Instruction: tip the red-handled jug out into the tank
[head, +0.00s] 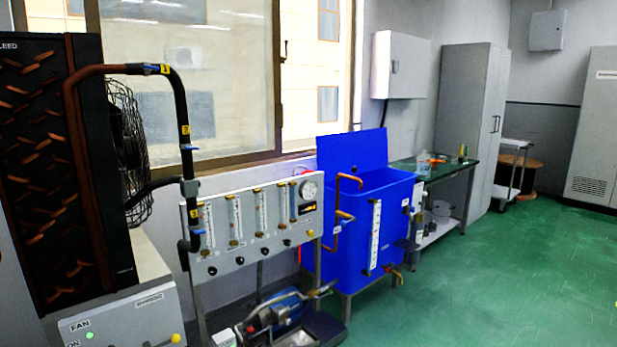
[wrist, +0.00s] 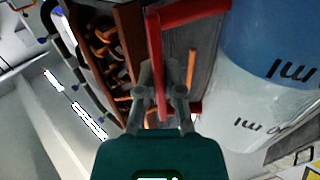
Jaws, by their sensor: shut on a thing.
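The jug (wrist: 245,100) fills the right side of the wrist view. Its pale body carries dark marks that appear upside down, and a blue part, seemingly liquid, fills the upper picture area. Its red handle (wrist: 155,55) stands left of the body. My gripper (wrist: 161,98) is shut on the handle's long bar. The jug's rim and spout cannot be made out. The blue tank (head: 345,235) stands right of centre in the head view, with its blue lid raised at the back. Neither my gripper nor the jug shows in the head view.
A flow-meter panel (head: 250,232) stands left of the tank. A black radiator unit (head: 70,170) with a fan and hoses is further left. A green-topped bench (head: 440,172) with small items is behind the tank to the right. The green floor (head: 500,275) is clear at right.

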